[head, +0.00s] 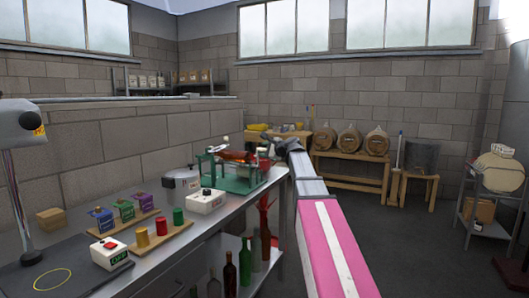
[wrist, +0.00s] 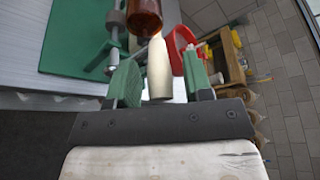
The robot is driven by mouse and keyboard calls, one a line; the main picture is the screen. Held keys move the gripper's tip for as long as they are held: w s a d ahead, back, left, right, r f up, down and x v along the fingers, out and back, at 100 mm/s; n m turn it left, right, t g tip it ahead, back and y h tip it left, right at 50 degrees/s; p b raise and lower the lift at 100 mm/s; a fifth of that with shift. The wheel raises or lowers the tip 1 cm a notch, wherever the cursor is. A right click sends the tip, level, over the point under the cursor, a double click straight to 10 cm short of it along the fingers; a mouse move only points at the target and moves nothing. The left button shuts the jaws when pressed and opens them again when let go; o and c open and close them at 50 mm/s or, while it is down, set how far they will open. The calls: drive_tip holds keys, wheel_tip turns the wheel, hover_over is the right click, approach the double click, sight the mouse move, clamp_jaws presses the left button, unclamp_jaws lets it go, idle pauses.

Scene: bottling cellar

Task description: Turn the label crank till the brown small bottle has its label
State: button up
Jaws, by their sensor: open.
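The green label machine (head: 240,183) stands at the far end of the bench. The brown small bottle (head: 236,156) lies on its side in it; its end shows at the top of the wrist view (wrist: 143,16). I cannot make out a label on its visible part. A cream crank handle (wrist: 159,70) lies between the two fingers of my gripper (wrist: 160,78), which is open around it. A red curved part (wrist: 181,48) shows beside the handle, near the right finger. In the head view my gripper (head: 277,146) is at the machine's right side, its fingers hard to see.
Coloured blocks on wooden boards and a second button box (head: 110,254) are nearer. Bottles (head: 244,264) stand on the lower shelf. Barrels (head: 350,141) line the back wall.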

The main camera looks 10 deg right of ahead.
drive_tip(key=shift+w+a, duration=0.15)
clamp_jaws()
drive_tip(key=shift+w, duration=0.1)
